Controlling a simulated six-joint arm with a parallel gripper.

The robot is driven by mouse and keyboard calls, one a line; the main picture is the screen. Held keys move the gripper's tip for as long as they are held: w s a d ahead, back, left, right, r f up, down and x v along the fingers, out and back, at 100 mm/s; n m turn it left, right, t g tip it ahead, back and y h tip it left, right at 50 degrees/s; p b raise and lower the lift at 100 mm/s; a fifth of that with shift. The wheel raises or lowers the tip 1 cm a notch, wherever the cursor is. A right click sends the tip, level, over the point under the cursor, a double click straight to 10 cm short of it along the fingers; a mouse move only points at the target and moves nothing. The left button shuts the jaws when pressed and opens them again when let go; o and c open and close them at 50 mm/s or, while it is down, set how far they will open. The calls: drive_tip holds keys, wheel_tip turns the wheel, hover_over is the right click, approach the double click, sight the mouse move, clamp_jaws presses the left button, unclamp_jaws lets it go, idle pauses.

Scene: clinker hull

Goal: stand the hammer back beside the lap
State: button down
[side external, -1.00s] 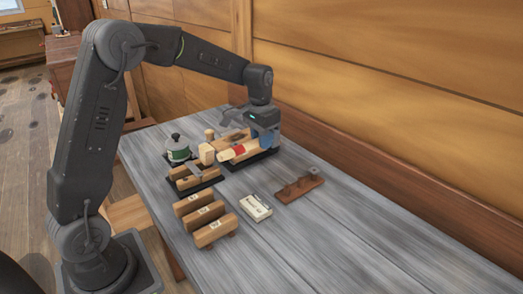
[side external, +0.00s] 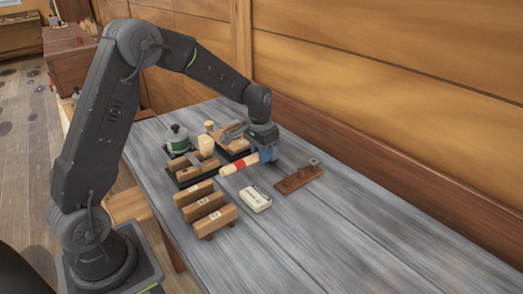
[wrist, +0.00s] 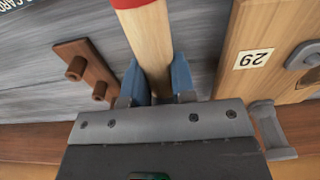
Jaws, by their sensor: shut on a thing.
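My gripper (side external: 266,155) has blue fingertips and is shut on the hammer's pale wooden handle (side external: 228,169), which has a red band. The handle lies roughly level and points left in the side view, over the table. In the wrist view, the handle (wrist: 150,45) runs up from between the fingers (wrist: 158,85) to the red band at the top edge. The hammer's head is not clearly visible. A wooden block (wrist: 248,85) marked 29, with metal fittings, stands right of the fingers in the wrist view; I cannot tell whether it is the lap.
A brown board with pegs (side external: 300,178) lies right of the gripper. A white box (side external: 256,199) and several wooden blocks (side external: 207,209) stand nearer the front. A green-banded can (side external: 178,139) and a mallet-like wooden piece (side external: 206,145) stand at left. The table's right side is clear.

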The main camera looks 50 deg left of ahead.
drive_tip(key=shift+f, duration=0.45)
idle(0.4)
drive_tip(key=c, duration=0.9)
unclamp_jaws()
drive_tip(key=shift+o, duration=0.2)
drive_tip(key=shift+r, duration=3.95)
